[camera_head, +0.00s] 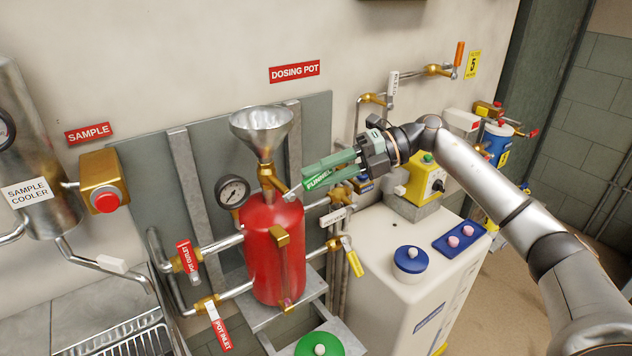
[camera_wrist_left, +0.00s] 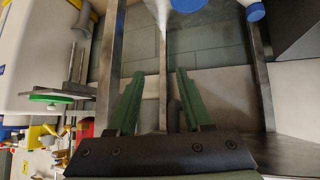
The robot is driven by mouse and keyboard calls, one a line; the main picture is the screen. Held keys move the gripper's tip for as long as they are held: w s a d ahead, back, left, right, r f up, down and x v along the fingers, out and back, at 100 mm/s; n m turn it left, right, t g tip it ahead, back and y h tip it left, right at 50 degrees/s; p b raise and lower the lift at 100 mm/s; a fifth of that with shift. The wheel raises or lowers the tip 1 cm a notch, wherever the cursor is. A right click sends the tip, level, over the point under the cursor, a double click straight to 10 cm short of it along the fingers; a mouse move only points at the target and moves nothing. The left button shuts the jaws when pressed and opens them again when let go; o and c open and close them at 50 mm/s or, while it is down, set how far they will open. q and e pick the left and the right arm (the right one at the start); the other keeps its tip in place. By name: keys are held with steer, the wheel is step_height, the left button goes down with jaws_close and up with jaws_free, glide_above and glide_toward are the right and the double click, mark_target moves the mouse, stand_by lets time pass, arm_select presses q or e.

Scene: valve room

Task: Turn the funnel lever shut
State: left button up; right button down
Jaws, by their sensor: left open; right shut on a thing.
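The steel funnel (camera_head: 262,128) stands upright on a brass neck (camera_head: 266,172) above the red dosing pot (camera_head: 275,250). The funnel lever (camera_head: 318,181), lettered FUNNEL, sticks out to the right of this neck. My right gripper (camera_head: 308,178), with green fingers, reaches in from the right and is shut on the lever. The fingers hide part of the lever. My left gripper (camera_wrist_left: 158,100) shows only in the left wrist view; its green fingers are apart with nothing between them.
A pressure gauge (camera_head: 232,191) sits left of the neck. The red-tagged outlet lever (camera_head: 187,258), inlet lever (camera_head: 217,326) and a yellow lever (camera_head: 352,257) surround the pot.

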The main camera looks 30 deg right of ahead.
steer(key=shift+d+f+m+t+y+b, duration=0.2)
steer(key=shift+f+m+t+y+b, duration=0.15)
steer(key=shift+f+y+b, duration=0.55)
arm_select(q)
steer(key=shift+w+d+f+h+b, duration=0.15)
steer(key=shift+w+d+f+b, duration=0.25)
steer(key=shift+d, duration=0.2)
steer(key=shift+w+d+f+h+b, duration=0.15)
steer(key=shift+w+d+f+b, duration=0.2)
steer(key=shift+d, duration=0.2)
arm_select(e)
steer(key=shift+f+m+y, duration=0.2)
steer(key=shift+m+y, duration=0.05)
steer(key=shift+y, duration=0.65)
arm_select(q)
steer(key=shift+w+d+r+m, duration=0.1)
steer(key=shift+w+r+m, duration=0.15)
steer(key=shift+w+m, duration=0.1)
arm_select(e)
steer(key=c, duration=0.7)
jaws_free()
arm_select(q)
steer(key=shift+s+f, duration=0.15)
steer(key=shift+s, duration=0.05)
arm_select(e)
steer(key=shift+o, duration=0.2)
